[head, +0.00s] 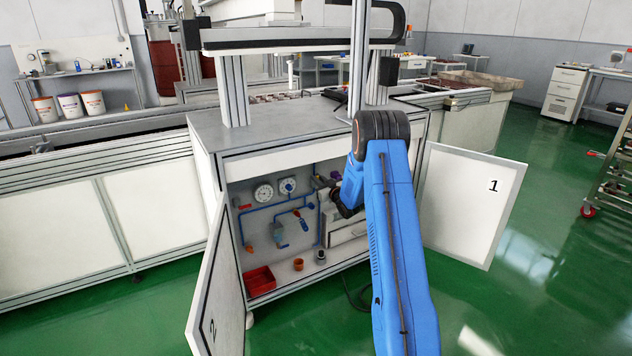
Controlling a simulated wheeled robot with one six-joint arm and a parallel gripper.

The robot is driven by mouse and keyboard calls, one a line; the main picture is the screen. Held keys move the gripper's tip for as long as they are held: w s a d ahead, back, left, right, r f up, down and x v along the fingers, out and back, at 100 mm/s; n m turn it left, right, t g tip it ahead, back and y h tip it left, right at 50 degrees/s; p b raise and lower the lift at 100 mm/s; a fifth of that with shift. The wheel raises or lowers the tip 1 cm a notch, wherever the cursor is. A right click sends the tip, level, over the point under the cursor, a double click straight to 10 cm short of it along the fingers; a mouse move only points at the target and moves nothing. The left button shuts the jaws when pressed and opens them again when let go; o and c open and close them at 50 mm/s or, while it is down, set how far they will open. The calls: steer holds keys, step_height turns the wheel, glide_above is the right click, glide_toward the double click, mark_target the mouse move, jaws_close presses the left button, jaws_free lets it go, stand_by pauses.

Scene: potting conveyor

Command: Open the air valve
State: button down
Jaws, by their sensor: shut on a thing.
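The open cabinet (293,284) holds a panel with blue air pipes (262,207), two round gauges (263,192) and several small fittings. My blue arm reaches into the cabinet from the front right. My gripper (324,186) is at the right part of the panel, beside the blue piping, small and dark in this view. It is shut on a small part there, most likely the air valve's handle. The wrist and fingers hide most of that part, so I cannot tell how far it is turned.
The left door (216,290), marked 2, and the right door (465,205), marked 1, stand open on either side of my arm. A red bin (260,281), an orange cup (298,264) and a small dark fitting (320,257) stand on the cabinet floor. A white drawer box (345,232) is at right.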

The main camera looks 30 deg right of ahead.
steer(key=shift+d+f+m, duration=0.15)
steer(key=shift+d+m, duration=0.2)
steer(key=shift+m, duration=0.65)
steer(key=c, duration=1.8)
jaws_free()
steer(key=shift+s, duration=0.15)
steer(key=s, duration=1.7)
steer(key=shift+d, duration=0.3)
